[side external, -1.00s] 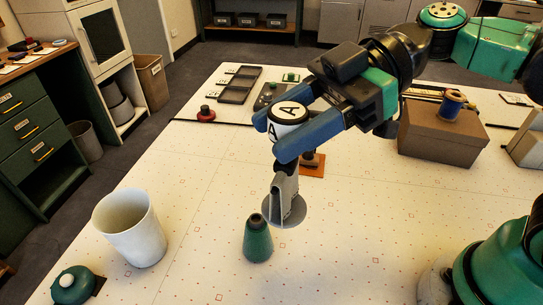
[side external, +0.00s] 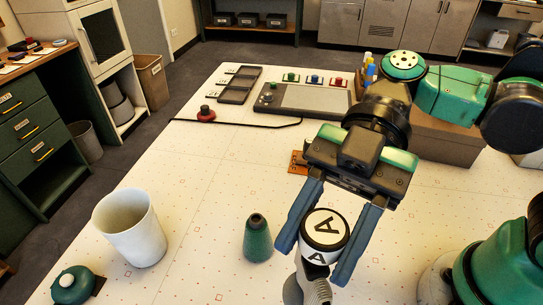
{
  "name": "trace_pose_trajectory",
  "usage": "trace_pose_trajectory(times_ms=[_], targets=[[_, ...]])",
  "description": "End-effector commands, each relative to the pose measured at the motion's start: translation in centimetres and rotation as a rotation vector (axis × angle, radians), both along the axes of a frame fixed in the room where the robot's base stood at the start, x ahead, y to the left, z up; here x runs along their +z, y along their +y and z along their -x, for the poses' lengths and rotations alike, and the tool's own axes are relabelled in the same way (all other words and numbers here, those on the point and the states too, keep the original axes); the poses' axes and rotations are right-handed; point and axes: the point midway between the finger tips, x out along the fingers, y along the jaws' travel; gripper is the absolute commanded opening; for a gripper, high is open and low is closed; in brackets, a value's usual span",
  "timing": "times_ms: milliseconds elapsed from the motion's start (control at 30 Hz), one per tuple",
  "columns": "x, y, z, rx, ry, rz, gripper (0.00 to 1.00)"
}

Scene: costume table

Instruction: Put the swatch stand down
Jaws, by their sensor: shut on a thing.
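The swatch stand (side external: 325,229) has a round white head with black letter A marks and a dark rim, on a grey stem. My gripper (side external: 314,262) is shut on it, with one blue finger on each side of the head. The stand is at the lower middle of the side view, right of a green cone-shaped bottle. Its grey base shows only partly near the bottom edge, behind the stem. I cannot tell whether the base touches the table (side external: 215,215).
The green bottle (side external: 257,240) stands close by on the left, with a white cylinder (side external: 130,228) further left and a green domed thing (side external: 73,285) at front left. A brown box (side external: 445,140) stands behind my arm. The table's middle left is clear.

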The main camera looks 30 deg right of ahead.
Motion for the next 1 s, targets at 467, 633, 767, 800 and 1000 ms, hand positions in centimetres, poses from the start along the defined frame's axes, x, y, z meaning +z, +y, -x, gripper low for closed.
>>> trace_pose_trajectory(times_ms=[467,633,767,800,1000], targets=[[-4.7,0.0,-0.1,-0.001,0.000,-0.001,0.00],[-5.6,0.0,-0.1,-0.001,0.000,0.000,0.00],[-6.8,0.1,-0.2,-0.001,0.000,-0.001,0.00],[-7.2,0.1,-0.2,-0.001,0.000,-0.001,0.00],[-8.3,0.0,-0.1,-0.001,0.000,-0.001,0.00]])
